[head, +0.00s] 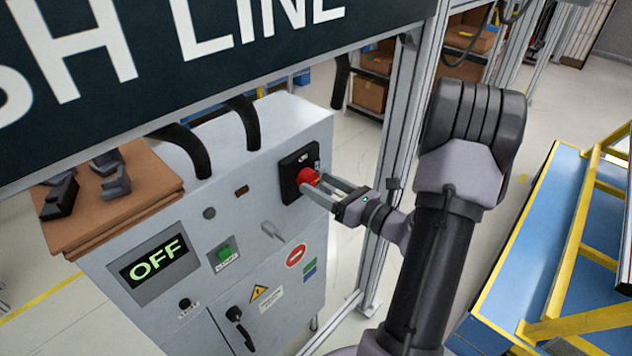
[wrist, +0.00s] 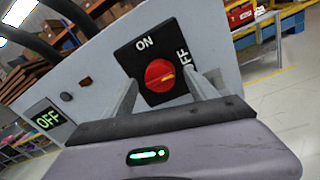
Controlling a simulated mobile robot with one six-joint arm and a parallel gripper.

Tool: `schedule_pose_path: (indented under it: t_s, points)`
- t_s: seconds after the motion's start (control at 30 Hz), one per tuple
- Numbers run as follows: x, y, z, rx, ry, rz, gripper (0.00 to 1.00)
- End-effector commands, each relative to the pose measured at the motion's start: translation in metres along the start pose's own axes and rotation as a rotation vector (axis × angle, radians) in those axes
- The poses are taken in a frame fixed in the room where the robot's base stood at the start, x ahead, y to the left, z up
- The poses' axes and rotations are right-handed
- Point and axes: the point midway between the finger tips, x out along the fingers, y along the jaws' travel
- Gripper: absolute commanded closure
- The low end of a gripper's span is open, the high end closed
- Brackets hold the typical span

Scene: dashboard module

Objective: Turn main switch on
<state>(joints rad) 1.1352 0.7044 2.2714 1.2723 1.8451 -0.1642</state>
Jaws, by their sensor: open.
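The main switch is a red rotary knob (head: 306,178) on a black plate (head: 289,182) on the grey cabinet's front, at the upper right. In the wrist view the knob (wrist: 160,75) sits between my fingertips, with ON above it and OFF to its right; its yellow mark points right, toward OFF. My gripper (head: 325,186) is open, its fingers on either side of the knob; whether they touch it I cannot tell. The cabinet display (head: 155,268) reads OFF in green, and it also shows in the wrist view (wrist: 47,119).
The cabinet front also carries a green button (head: 225,253), a silver handle (head: 272,231) and a black handle (head: 238,325). A metal post (head: 390,150) stands just behind my gripper. A blue and yellow frame (head: 545,240) is at the right.

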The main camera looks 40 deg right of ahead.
Motion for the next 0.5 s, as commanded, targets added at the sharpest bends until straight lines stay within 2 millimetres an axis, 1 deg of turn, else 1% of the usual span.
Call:
schedule_pose_path:
  t_s: [0.03, 0.17, 0.43, 0.5]
  points:
    - [0.006, 0.001, 0.000, 0.000, 0.000, 0.003, 0.34]
    - [0.015, 0.001, 0.000, 0.002, 0.000, 0.001, 0.34]
    - [0.017, 0.000, 0.000, 0.001, 0.000, 0.000, 0.34]
    - [0.017, 0.000, 0.000, 0.001, 0.000, 0.000, 0.47]
